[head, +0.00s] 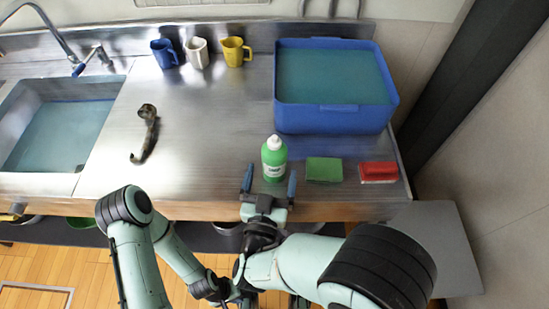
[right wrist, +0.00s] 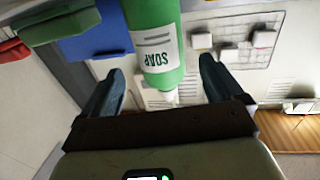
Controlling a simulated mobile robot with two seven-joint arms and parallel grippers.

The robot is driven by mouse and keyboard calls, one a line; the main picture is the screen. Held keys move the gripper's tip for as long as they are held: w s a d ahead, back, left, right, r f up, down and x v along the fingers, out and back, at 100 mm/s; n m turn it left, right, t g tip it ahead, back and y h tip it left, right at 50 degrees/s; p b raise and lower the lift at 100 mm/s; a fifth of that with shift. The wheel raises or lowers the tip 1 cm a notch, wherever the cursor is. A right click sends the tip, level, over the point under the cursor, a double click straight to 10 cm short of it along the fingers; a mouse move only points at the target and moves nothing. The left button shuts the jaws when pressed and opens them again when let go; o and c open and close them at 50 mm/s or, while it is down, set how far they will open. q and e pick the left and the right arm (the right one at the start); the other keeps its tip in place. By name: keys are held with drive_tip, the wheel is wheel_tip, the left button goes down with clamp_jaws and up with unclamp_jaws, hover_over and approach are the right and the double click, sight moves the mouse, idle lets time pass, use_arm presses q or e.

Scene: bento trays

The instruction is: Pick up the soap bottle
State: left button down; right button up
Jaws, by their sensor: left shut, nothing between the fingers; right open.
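The green soap bottle (head: 274,159) with a white cap stands upright on the steel counter near its front edge. In the right wrist view the bottle (right wrist: 160,50) appears upside down, its SOAP label readable and its cap towards my gripper. My right gripper (head: 269,182) is open, one finger on each side of the bottle's lower part in the head view. In the right wrist view the fingers (right wrist: 161,70) are spread with gaps on both sides of the bottle. My left gripper (head: 240,292) is low in front of the counter, shut and empty, partly hidden among my arm parts.
A green sponge (head: 324,169) and a red brush (head: 379,172) lie right of the bottle. A blue water-filled tub (head: 335,118) stands behind them. A dark ladle-like item (head: 147,133), several mugs (head: 198,53) and a sink (head: 62,122) are further left. The counter just left of the bottle is clear.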

sight(274, 157)
drive_tip(key=shift+w+d+f, duration=0.1)
drive_tip(key=shift+w+d, duration=0.1)
drive_tip(key=shift+w, duration=1.3)
drive_tip(key=shift+w+d, duration=0.2)
drive_tip(key=shift+w, duration=1.25)
drive_tip(key=c, duration=1.3)
